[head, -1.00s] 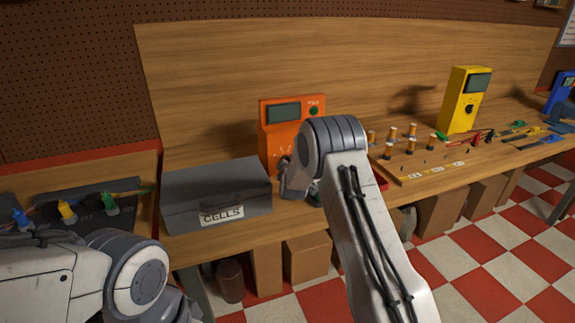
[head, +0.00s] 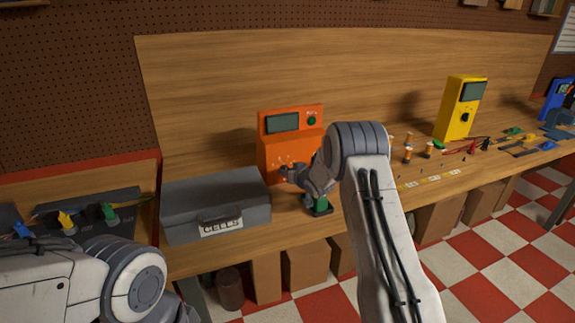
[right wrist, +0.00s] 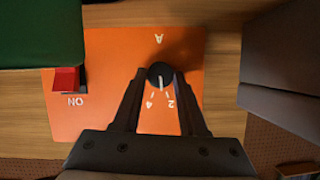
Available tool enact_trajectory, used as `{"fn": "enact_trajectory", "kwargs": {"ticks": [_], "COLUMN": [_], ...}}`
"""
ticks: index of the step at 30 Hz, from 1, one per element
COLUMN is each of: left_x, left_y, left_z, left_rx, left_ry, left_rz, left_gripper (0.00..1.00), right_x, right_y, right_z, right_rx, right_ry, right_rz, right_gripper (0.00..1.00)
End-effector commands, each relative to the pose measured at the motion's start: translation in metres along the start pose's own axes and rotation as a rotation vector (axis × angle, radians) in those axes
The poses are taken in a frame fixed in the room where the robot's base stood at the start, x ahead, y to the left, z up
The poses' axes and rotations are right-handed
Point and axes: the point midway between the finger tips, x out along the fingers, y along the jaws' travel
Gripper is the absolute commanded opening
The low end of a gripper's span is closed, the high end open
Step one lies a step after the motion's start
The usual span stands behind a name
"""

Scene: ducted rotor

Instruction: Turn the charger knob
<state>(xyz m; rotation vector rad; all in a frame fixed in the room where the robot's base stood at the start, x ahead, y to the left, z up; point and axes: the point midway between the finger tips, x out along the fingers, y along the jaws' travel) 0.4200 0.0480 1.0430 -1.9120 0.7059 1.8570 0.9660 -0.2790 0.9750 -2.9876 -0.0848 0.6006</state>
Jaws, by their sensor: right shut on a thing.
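The orange charger (head: 272,148) stands on the bench against the wooden back panel, with a dark screen and a green button above. Its black knob (right wrist: 160,74) shows in the right wrist view, on the orange face (right wrist: 100,110) marked A, 2 and 4. The knob's white pointer line points down in that picture, between the 4 and the 2. My right gripper (right wrist: 160,80) is shut on the knob, one finger on each side. In the head view my right gripper (head: 288,172) is at the charger's lower front and hides the knob. My left gripper is out of view.
The grey CELLS box (head: 215,202) stands close left of the charger. A green block on a dark base (head: 320,204) stands below my right wrist. A red switch (right wrist: 67,80) marked ON is on the charger face. A yellow device (head: 458,110) stands farther right.

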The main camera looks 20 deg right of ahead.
Motion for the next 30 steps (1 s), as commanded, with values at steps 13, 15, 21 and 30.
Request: {"fn": "enact_trajectory", "kwargs": {"ticks": [13,15,21,30], "left_x": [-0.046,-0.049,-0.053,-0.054], "left_y": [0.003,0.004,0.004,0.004], "left_z": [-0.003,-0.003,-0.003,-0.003], "left_rx": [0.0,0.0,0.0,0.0], "left_ry": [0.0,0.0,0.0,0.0], "left_rz": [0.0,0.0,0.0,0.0], "left_gripper": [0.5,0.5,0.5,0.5], "right_x": [-0.001,-0.001,0.0,0.0], "right_y": [0.005,0.005,0.005,0.006], "right_z": [-0.003,-0.002,-0.002,-0.001], "right_rx": [0.308,0.338,0.391,0.412], "right_ry": [0.004,0.004,0.005,0.007], "right_rz": [-0.124,-0.137,-0.16,-0.168], "right_gripper": [0.0,0.0,0.0,0.0]}}
